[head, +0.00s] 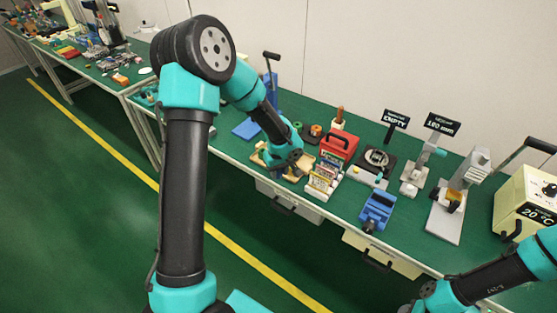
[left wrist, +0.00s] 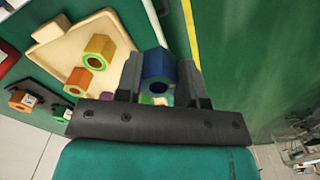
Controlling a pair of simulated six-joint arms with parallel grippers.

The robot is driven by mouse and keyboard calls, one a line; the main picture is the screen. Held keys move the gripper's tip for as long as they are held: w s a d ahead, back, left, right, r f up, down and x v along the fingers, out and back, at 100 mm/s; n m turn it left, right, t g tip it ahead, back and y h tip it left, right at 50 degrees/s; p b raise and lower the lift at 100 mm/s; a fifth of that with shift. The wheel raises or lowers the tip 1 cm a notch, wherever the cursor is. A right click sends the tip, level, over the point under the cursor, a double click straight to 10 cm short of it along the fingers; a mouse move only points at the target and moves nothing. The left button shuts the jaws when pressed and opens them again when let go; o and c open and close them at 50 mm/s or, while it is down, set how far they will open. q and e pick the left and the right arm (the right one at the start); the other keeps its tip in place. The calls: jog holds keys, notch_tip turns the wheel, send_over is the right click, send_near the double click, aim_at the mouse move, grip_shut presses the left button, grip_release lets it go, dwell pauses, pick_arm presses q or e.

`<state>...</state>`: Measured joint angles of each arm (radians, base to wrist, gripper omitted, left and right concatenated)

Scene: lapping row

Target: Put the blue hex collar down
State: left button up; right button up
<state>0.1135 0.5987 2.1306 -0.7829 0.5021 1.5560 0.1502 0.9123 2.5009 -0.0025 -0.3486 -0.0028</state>
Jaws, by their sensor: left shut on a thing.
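The blue hex collar (left wrist: 157,66) sits between the two fingers of my left gripper (left wrist: 159,80) in the left wrist view. The gripper is shut on it. A pale wooden tray (left wrist: 65,48) lies beside and below it, holding a yellow hex collar (left wrist: 99,50) and an orange one (left wrist: 78,80).
In the head view a rack of cards (head: 322,178) and a red box (head: 339,146) stand right of the gripper. A blue vise (head: 377,210) is farther right. The green bench (head: 235,148) ends close in front, above the green floor.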

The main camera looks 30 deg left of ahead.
pick_arm(q)
jog(key=w+a, duration=0.1)
jog(key=w, duration=0.1)
jog(key=w+a, duration=0.2)
jog(key=w, duration=0.1)
jog(key=w+a+f, duration=0.1)
jog(key=w+a, duration=0.1)
jog(key=w, duration=0.1)
jog(key=shift+w+a, duration=0.15)
jog(key=shift+w, duration=0.1)
jog(key=shift+f, duration=1.75)
jog(key=shift+f, duration=0.15)
jog(key=o, duration=0.9)
